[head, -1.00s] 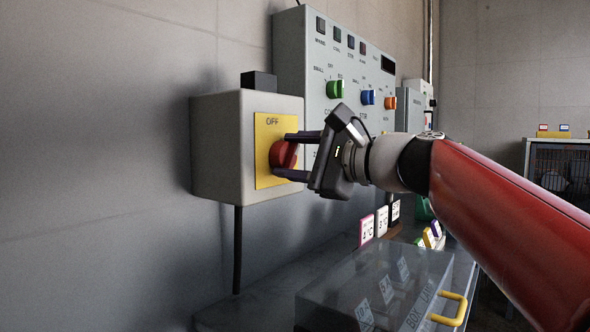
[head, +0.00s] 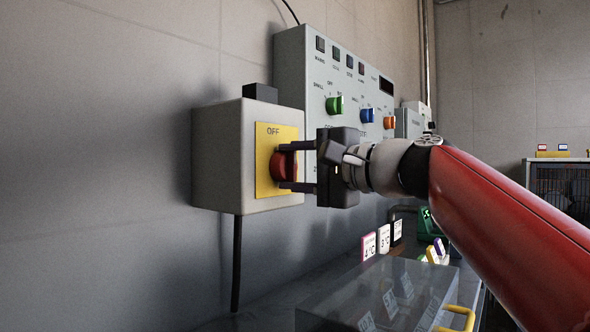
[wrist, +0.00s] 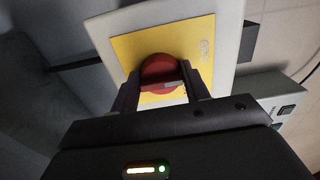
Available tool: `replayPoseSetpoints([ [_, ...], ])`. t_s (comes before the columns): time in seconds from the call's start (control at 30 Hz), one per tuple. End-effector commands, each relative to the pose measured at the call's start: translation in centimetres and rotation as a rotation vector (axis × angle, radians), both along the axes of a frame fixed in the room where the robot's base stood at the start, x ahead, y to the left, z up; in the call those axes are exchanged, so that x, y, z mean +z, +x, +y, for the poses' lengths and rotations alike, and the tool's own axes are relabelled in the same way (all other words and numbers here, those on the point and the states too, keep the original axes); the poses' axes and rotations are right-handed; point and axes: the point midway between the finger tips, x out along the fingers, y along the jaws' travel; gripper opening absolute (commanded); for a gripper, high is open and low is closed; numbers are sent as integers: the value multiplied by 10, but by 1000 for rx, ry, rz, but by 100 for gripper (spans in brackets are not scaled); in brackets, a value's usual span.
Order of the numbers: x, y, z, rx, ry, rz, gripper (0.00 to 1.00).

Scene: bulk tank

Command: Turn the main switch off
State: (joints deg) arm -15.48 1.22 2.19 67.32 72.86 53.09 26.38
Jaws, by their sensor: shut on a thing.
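The main switch is a red rotary knob (head: 283,166) on a yellow plate (head: 268,134) marked OFF at its top. The plate is on the front of a grey box (head: 216,155) on the wall. My gripper (head: 287,166) is level with the knob, its fingers one above the other in the head view and shut on the knob. In the wrist view the red knob (wrist: 160,72) sits between my two fingertips (wrist: 160,90). The fingers and the gripper body hide part of the knob and plate, and I cannot read which way the knob points.
A grey control panel (head: 300,80) with green, blue and orange knobs stands right behind the box. Below are a clear box (head: 385,290) with a yellow handle (head: 458,318) and several small cards (head: 369,246). A black cable (head: 237,262) hangs under the switch box.

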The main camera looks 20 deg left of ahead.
Motion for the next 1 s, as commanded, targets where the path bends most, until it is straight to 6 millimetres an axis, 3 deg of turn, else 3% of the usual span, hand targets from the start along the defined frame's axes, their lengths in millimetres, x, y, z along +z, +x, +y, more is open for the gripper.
replayPoseSetpoints([
  [0.3, -2, 0, 0, 2, -6, -1, 23],
  [0.33, -2, 0, 0, 2, -6, -1, 48],
  [0.47, -1, 0, 0, 1, -4, 0, 65],
  [0.77, -1, 0, -1, 0, -3, -1, 67],
  [1.0, -1, -12, -31, -3, -2, -1, 67],
])
